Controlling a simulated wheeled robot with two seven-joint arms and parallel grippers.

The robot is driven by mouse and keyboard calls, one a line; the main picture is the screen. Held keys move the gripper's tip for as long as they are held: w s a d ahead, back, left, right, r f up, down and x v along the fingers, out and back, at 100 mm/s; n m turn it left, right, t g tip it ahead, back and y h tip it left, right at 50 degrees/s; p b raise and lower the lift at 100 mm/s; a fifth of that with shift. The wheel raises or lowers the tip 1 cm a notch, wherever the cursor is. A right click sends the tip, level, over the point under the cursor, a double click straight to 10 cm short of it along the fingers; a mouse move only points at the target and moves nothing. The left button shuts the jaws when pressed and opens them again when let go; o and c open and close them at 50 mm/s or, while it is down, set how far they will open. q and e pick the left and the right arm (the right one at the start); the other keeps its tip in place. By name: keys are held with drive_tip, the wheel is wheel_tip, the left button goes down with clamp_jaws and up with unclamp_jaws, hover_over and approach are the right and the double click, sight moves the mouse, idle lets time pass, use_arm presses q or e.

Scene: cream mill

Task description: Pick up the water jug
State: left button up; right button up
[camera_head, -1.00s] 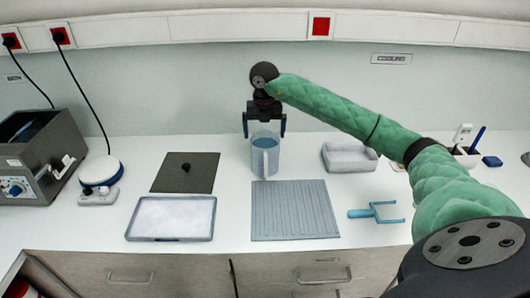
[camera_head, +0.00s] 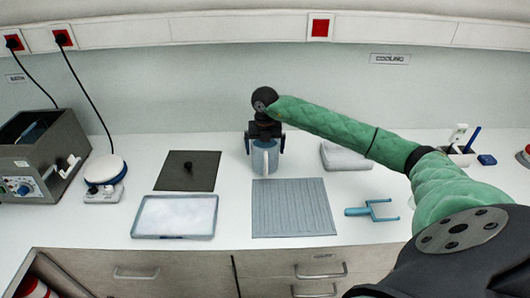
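The water jug (camera_head: 265,163) is a clear, bluish jug standing upright on the white counter, behind the grey ribbed mat. Its handle faces the front. My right gripper (camera_head: 265,142) reaches over the jug from above, with its palm over the jug's top. Its dark blue-tipped fingers are spread, one to the left and one to the right of the jug's upper part. The gripper hides the jug's rim. Whether the fingers touch the jug's walls is too small to tell. My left gripper is not in view.
In front of the jug lies the ribbed mat (camera_head: 293,223). To the left are a dark plate with a knob (camera_head: 203,172), a white tray (camera_head: 147,232) and a round white device (camera_head: 105,168). A grey block (camera_head: 342,157) and a blue fork-like tool (camera_head: 372,210) are to the right.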

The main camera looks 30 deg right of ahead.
drive_tip(key=c, duration=1.2)
drive_tip(key=shift+c, duration=1.2)
drive_tip(key=shift+r, duration=0.15)
